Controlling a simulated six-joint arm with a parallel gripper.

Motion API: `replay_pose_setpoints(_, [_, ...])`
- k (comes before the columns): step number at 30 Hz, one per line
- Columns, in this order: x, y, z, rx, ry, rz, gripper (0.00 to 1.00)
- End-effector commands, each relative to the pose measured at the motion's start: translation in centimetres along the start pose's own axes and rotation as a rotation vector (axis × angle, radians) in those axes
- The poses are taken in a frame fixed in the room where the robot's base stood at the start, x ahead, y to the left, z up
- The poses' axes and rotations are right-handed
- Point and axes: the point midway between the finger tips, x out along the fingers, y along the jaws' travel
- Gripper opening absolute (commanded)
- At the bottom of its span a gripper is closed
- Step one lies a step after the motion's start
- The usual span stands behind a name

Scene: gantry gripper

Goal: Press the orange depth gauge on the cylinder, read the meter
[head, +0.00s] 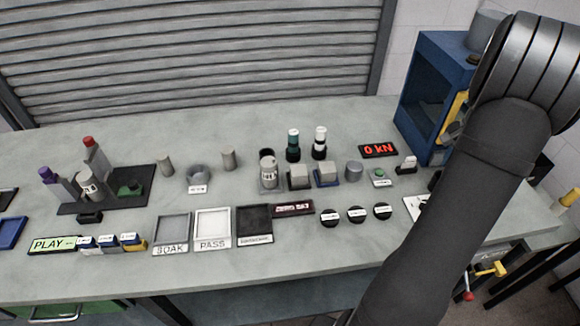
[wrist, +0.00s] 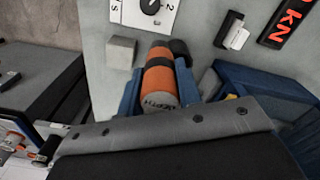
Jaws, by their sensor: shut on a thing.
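The orange depth gauge (wrist: 161,85) shows in the wrist view, a short orange cylinder with dark bands and a grey label on its near end. My gripper (wrist: 159,92) is shut on it, with a blue finger on each side. In the head view my arm hides both the gripper and the gauge. A small dark display with red characters (head: 292,208) lies at the bench middle, too small to read.
A display reading "0 kN" (head: 378,150) lies near the blue press frame (head: 425,80). A white dial panel (wrist: 143,14) and a grey block (wrist: 121,52) are close to the gauge. Trays marked SOAK (head: 171,248) and PASS (head: 212,244) lie at the front.

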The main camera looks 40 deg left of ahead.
Motion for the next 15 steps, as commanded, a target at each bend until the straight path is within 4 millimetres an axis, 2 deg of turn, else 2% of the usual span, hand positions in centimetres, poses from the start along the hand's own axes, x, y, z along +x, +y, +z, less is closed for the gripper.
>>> replay_pose_setpoints(8, [-0.1,-0.3,0.1,-0.005,0.001,0.0,0.09])
replay_pose_setpoints(11, [-0.3,-1.7,0.6,-0.027,0.001,-0.001,0.09])
replay_pose_setpoints(15, [-1.1,-5.9,2.3,-0.093,0.003,-0.001,0.09])
